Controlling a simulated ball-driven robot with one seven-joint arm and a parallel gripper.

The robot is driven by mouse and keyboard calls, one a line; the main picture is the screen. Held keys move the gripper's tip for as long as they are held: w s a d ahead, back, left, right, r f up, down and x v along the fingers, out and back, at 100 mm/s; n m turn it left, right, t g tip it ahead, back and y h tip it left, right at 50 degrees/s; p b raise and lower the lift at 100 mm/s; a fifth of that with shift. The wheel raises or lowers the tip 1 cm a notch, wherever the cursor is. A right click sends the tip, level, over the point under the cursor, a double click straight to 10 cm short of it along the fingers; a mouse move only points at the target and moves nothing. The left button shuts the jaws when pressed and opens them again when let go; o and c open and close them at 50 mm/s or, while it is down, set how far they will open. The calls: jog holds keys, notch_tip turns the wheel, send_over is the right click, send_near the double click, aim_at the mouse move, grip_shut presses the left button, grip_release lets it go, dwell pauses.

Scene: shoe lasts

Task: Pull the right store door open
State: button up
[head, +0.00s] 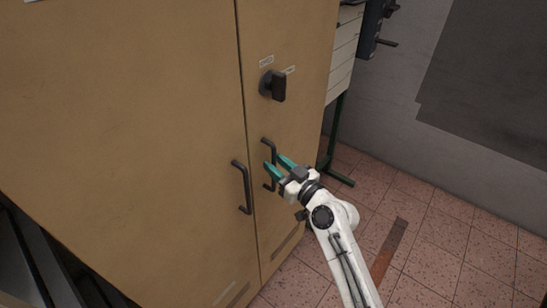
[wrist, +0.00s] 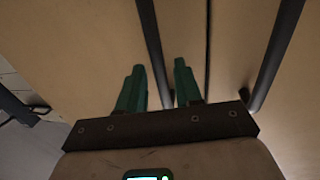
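The right store door (head: 290,35) is a tan panel, standing shut beside the wider left door (head: 120,130), with a thin dark seam between them. Its black bar handle (head: 265,149) is upright near the seam and partly hidden by my gripper (head: 273,160). The gripper's teal fingers are open at the handle. In the wrist view the bar of the right door's handle (wrist: 149,30) runs between the fingers of my gripper (wrist: 159,64). A gap shows on each side of it. The left door's handle (head: 242,187) also shows in the wrist view (wrist: 275,55).
A black turning knob (head: 273,85) sticks out from the right door above its handle. A pale drawer unit on a dark green frame (head: 337,150) stands right of the cabinet. The tiled floor (head: 440,230) is mostly clear, with a brown strip (head: 389,250) on it.

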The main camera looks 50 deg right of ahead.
jog(key=shift+w+d, duration=0.1)
jog(key=shift+w, duration=0.7)
grip_shut()
